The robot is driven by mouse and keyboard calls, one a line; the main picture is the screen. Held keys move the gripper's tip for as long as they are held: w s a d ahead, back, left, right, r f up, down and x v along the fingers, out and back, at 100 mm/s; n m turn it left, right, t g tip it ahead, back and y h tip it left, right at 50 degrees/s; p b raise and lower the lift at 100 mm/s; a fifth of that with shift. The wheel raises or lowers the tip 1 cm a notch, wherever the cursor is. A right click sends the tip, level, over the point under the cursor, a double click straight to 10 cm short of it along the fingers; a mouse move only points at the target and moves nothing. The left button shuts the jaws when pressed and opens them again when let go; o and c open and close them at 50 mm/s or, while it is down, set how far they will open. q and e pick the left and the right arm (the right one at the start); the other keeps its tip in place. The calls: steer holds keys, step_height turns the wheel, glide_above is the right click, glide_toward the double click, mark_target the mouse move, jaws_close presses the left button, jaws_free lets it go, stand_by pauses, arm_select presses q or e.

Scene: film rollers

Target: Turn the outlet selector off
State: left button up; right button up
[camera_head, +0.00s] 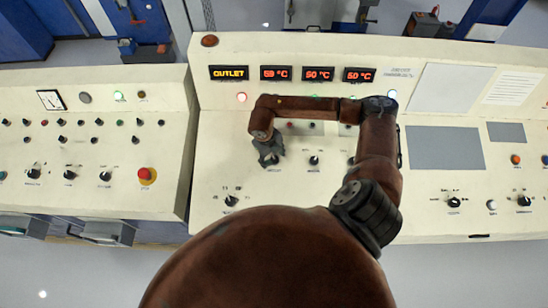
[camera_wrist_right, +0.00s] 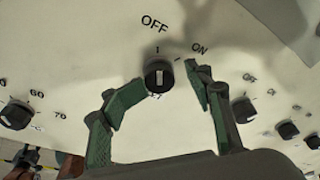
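The outlet selector looks to be the black round knob (camera_wrist_right: 159,76) in the right wrist view, with a white mark on its face. "OFF" is printed above it and "ON" up to its right. The white mark runs roughly upright, near the line of the tick under "OFF"; I cannot tell which end points. My right gripper (camera_wrist_right: 166,78) is open, its green-padded fingers on either side of the knob; contact is unclear. In the head view my right gripper (camera_head: 269,158) is over the panel below the "OUTLET" display (camera_head: 229,73) and hides the knob. My left gripper is out of view.
Other knobs are close by: one (camera_wrist_right: 244,110) just right of the right finger, and one (camera_wrist_right: 16,115) at the left. In the head view, knobs (camera_head: 314,161) (camera_head: 231,200) flank the gripper. A red stop button (camera_head: 146,174) is on the left console.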

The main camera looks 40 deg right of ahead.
step_height(320, 180, up, 12)
steer(key=a, duration=0.2)
steer(key=shift+w, duration=0.3)
steer(key=shift+f, duration=0.15)
stand_by(0.4)
